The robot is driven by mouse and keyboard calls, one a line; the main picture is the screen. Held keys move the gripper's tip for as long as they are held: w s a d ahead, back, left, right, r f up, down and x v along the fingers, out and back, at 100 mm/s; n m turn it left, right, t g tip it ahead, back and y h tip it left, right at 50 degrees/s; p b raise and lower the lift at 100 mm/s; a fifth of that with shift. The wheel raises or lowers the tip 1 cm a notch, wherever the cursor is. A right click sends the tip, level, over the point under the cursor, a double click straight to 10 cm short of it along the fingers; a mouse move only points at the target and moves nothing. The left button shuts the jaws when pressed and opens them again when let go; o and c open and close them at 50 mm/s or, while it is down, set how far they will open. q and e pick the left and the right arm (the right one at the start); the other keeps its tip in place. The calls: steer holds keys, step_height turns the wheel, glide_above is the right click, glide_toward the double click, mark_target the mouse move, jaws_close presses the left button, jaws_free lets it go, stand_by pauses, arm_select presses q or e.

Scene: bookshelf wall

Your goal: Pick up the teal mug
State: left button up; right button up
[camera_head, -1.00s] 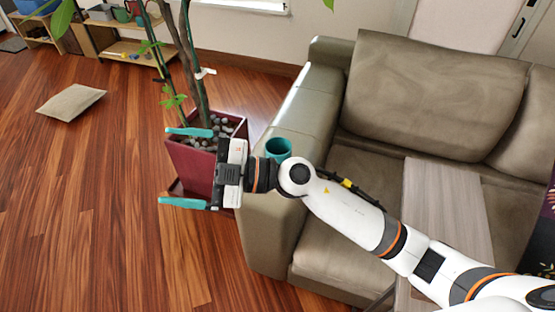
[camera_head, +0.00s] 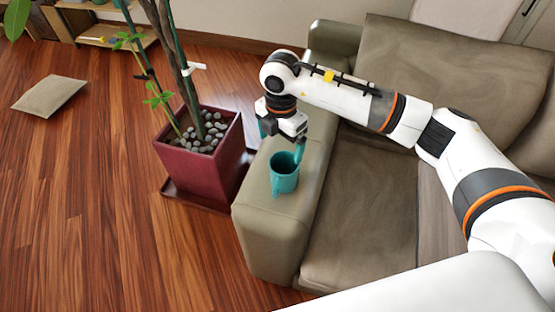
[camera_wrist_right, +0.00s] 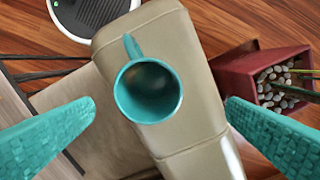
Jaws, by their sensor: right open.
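The teal mug (camera_head: 284,178) stands upright on the sofa's left armrest (camera_head: 262,232), with its handle toward the front. In the right wrist view the mug (camera_wrist_right: 147,91) is seen from above, its dark inside showing and its handle toward the top. My right gripper (camera_head: 281,140) is just behind and above the mug, fingers pointing down. Its two teal fingers lie wide apart on either side of the mug in the wrist view (camera_wrist_right: 160,118), apart from it and with nothing between them. My left gripper is not in view.
A dark red planter (camera_head: 200,160) with stones and a plant's stems stands close left of the armrest. A sofa seat (camera_head: 365,215) lies to the right. A beige cushion (camera_head: 50,94) lies on the open wood floor at the left.

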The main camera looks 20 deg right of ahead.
glide_toward(283, 173)
steer(key=s+a, duration=0.1)
steer(key=s, duration=0.2)
steer(key=shift+w+a+p, duration=0.15)
steer(key=shift+w+p, duration=0.15)
steer(key=shift+f, duration=0.35)
steer(key=f, duration=0.3)
steer(key=f+p, duration=0.1)
steer(key=shift+s+f, duration=0.15)
steer(key=shift+s, duration=0.1)
steer(key=shift+f, duration=0.3)
steer(key=shift+c, duration=0.5)
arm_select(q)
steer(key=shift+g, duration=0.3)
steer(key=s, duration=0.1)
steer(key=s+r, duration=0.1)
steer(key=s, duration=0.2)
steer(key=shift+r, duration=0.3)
arm_select(e)
steer(key=shift+r, duration=0.1)
steer(key=c, duration=1.1)
